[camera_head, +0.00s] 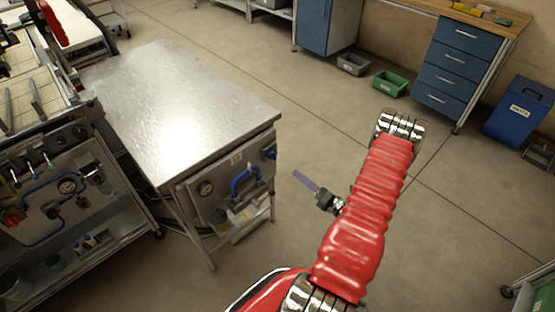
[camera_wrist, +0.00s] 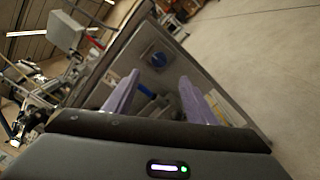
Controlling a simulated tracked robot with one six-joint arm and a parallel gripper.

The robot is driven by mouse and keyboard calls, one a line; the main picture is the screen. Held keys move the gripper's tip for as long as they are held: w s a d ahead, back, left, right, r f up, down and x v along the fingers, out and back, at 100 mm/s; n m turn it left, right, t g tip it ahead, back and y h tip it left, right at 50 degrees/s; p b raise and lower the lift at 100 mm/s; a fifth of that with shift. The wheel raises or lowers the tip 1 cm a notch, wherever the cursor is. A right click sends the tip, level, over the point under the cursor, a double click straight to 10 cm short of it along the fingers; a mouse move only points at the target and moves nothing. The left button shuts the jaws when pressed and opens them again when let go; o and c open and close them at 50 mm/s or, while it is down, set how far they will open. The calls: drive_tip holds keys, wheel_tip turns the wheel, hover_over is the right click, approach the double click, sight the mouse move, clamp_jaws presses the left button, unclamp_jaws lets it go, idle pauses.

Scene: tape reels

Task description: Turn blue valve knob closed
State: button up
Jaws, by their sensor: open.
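The blue valve knob (camera_head: 270,154) sits at the upper right of the front panel (camera_head: 212,199) of a metal-topped cart. It also shows as a round blue knob in the wrist view (camera_wrist: 157,59), just beyond the fingertips and between their lines. My gripper (camera_head: 297,174) is to the right of the panel in the head view, apart from the knob. In the wrist view my gripper (camera_wrist: 158,77) has two purple fingers spread wide with nothing between them. The knob's exact turn angle is too small to tell.
A blue hose (camera_head: 243,180) loops on the panel left of the knob, beside a gauge (camera_head: 205,188). A second cart (camera_head: 60,195) with gauges and hoses stands left. Green (camera_head: 391,83) and grey bins lie at the back.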

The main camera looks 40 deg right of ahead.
sight(274, 155)
drive_tip(key=shift+w, duration=0.15)
drive_tip(key=w, duration=1.3)
drive_tip(key=shift+w+a, duration=0.25)
drive_tip(key=shift+w, duration=0.05)
drive_tip(key=shift+c, duration=0.2)
drive_tip(key=c, duration=1)
